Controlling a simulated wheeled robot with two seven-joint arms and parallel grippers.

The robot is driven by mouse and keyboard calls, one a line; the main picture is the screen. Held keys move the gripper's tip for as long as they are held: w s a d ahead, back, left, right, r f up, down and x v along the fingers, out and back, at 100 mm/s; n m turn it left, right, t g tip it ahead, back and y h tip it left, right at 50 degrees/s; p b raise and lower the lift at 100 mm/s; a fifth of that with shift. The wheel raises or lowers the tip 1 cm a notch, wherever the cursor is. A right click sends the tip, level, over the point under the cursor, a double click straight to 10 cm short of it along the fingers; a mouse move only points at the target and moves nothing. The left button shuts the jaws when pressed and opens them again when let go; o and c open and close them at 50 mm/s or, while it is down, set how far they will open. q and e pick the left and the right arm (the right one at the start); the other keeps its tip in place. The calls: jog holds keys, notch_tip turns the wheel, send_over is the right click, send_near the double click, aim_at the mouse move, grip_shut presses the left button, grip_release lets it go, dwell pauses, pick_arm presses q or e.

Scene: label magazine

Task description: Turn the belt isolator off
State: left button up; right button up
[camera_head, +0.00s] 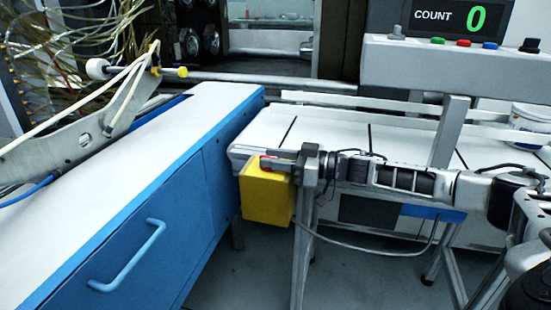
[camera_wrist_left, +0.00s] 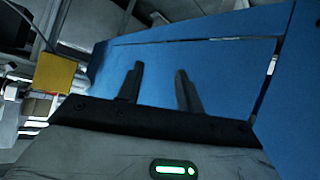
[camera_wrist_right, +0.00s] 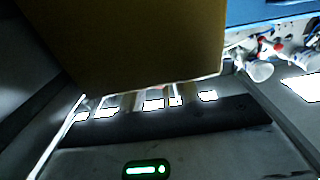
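The belt isolator is a yellow box (camera_head: 267,198) with a red knob (camera_head: 265,162) on top, by the near left end of the white belt. My right gripper (camera_head: 280,160) reaches in from the right, with its fingertips at the red knob. I cannot tell whether they close on it or which way the knob points. In the right wrist view the box (camera_wrist_right: 150,45) fills the top and hides much of the fingers. My left gripper (camera_wrist_left: 157,85) is open and empty, facing the blue cabinet; the yellow box (camera_wrist_left: 56,73) shows at left.
A blue cabinet with a white top (camera_head: 150,145) and a handle (camera_head: 125,262) stands at left. The white belt (camera_head: 340,135) runs right behind my right arm. A counter display (camera_head: 450,16) reads 0 above a console with buttons (camera_head: 463,43). A white tub (camera_head: 530,125) stands far right.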

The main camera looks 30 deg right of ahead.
grip_shut()
jog(key=shift+w+d+r+n+g+y+p, duration=0.15)
jog(key=shift+r+n+g+y+p, duration=0.1)
jog(key=shift+n+g+y+p, duration=0.2)
jog(key=shift+f+n+g+y, duration=0.15)
jog(key=shift+n+g+y, duration=0.2)
jog(key=shift+g+y, duration=0.1)
pick_arm(q)
jog(key=shift+s+a+r+t, duration=0.1)
jog(key=shift+r+t, duration=0.05)
jog(key=shift+r, duration=0.4)
jog(key=shift+s+a+r+t, duration=0.1)
jog(key=shift+r+t, duration=0.05)
jog(key=shift+r, duration=0.4)
jog(key=shift+f, duration=0.1)
pick_arm(e)
grip_release()
